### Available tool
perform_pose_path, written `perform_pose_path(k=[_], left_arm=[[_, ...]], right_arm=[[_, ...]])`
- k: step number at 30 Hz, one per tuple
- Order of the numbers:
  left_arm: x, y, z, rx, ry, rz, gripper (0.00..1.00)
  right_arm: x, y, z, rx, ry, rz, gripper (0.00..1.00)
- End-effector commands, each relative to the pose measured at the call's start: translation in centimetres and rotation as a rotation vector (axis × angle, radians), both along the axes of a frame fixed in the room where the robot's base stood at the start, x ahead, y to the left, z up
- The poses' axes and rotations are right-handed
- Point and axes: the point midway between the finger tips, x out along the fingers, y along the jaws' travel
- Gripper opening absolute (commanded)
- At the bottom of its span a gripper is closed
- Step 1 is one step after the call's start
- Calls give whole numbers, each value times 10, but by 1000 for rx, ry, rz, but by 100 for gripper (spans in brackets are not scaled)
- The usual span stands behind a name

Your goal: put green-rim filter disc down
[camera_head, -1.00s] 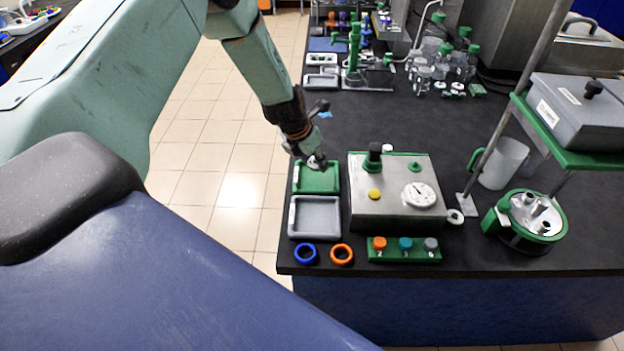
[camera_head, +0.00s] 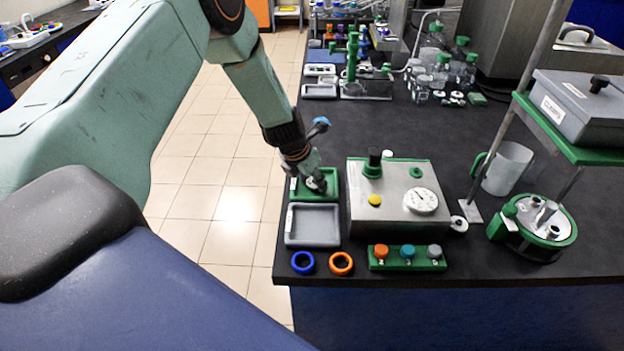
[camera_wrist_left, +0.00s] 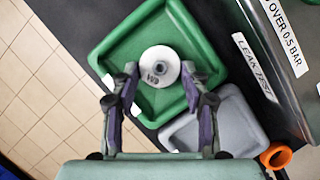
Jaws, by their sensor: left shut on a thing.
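The filter disc (camera_wrist_left: 160,66) is a pale round disc with a raised hub and a small dark mark; I cannot make out a green rim on it. My left gripper (camera_wrist_left: 159,74) is shut on it, with one finger at each side. The green tray (camera_wrist_left: 112,50) lies beneath the disc, and the disc is within the tray's outline. In the head view my left gripper (camera_head: 318,185) points down into the green tray (camera_head: 300,194) at the left of the bench. Whether the disc touches the tray floor, I cannot tell. My right gripper is not in view.
A grey tray (camera_head: 313,226) adjoins the green one. A steel box with a gauge (camera_head: 397,222) stands close on the right. Blue (camera_head: 303,262) and orange (camera_head: 341,263) rings lie in front. The bench edge is just left of the trays.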

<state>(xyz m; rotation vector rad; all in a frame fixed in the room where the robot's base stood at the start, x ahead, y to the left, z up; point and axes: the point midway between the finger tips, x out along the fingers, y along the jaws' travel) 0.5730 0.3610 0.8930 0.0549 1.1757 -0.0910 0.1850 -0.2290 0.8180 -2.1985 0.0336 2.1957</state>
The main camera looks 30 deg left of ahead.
Motion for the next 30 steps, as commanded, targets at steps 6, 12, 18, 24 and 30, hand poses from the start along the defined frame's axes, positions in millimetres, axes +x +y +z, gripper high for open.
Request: perform_pose_path(k=[6, 12, 18, 24, 30], left_arm=[[0, 0, -2, 0, 0, 0, 55], [0, 0, -2, 0, 0, 0, 55], [-1, 0, 7, 0, 0, 0, 55], [-9, 1, 29, 0, 0, 1, 55], [-17, 2, 50, 0, 0, 1, 55]], right_arm=[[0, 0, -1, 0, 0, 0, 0], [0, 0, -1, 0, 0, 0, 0], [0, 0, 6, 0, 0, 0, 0], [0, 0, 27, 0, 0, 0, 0], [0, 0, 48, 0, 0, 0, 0]])
